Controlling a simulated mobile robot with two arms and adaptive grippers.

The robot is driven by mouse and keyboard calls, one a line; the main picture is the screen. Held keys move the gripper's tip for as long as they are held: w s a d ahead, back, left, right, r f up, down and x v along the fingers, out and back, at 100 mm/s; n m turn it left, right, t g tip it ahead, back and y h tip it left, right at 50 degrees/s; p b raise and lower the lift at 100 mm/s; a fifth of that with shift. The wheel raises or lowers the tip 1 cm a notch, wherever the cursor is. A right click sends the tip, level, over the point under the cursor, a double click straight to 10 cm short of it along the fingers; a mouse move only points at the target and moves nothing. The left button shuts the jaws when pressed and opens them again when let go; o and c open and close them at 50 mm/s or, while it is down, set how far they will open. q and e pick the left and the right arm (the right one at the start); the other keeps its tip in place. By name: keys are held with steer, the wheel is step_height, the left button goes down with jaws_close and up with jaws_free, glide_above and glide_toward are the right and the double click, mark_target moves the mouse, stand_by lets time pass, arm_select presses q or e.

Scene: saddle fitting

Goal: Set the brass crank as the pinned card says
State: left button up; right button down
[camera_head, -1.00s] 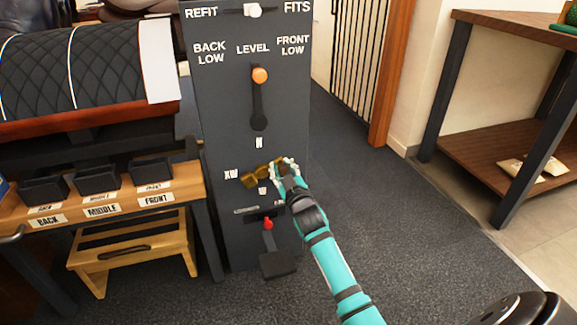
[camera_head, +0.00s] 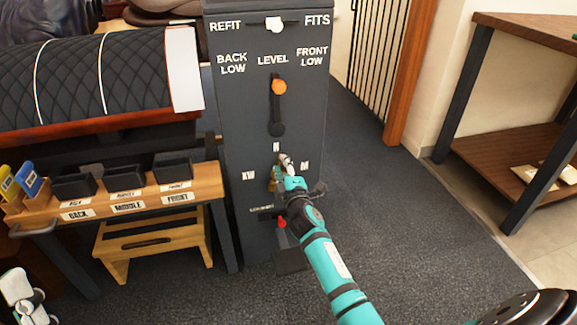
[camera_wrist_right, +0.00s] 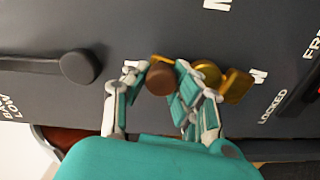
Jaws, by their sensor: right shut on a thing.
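The brass crank (camera_head: 275,180) is on the dark panel, with letter marks around it: N above, XW to its left, another at its right. My right gripper (camera_head: 286,162) covers its upper end, just below the N mark. In the right wrist view the brass crank (camera_wrist_right: 207,72) ends in a brown knob (camera_wrist_right: 160,77), which sits between the fingers of my right gripper (camera_wrist_right: 158,85). The crank's arm points up the panel, roughly towards N. My left gripper (camera_head: 22,295) shows only partly at the bottom left; its jaws are unclear. I see no pinned card.
Above the crank is an orange-knobbed lever (camera_head: 278,88) under LEVEL, and a white slider (camera_head: 274,24) between REFIT and FITS. A red-tipped lever (camera_head: 282,223) is below. A bench with black bins (camera_head: 122,175) stands left, a shelf table (camera_head: 515,150) right.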

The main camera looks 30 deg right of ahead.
steer(key=shift+w+a+n, duration=0.15)
steer(key=shift+a+n, duration=0.45)
steer(key=shift+n, duration=0.5)
steer(key=shift+a, duration=0.1)
steer(key=c, duration=1)
jaws_free()
steer(key=shift+c, duration=0.2)
steer(key=v, duration=1.2)
steer(key=shift+f, duration=0.1)
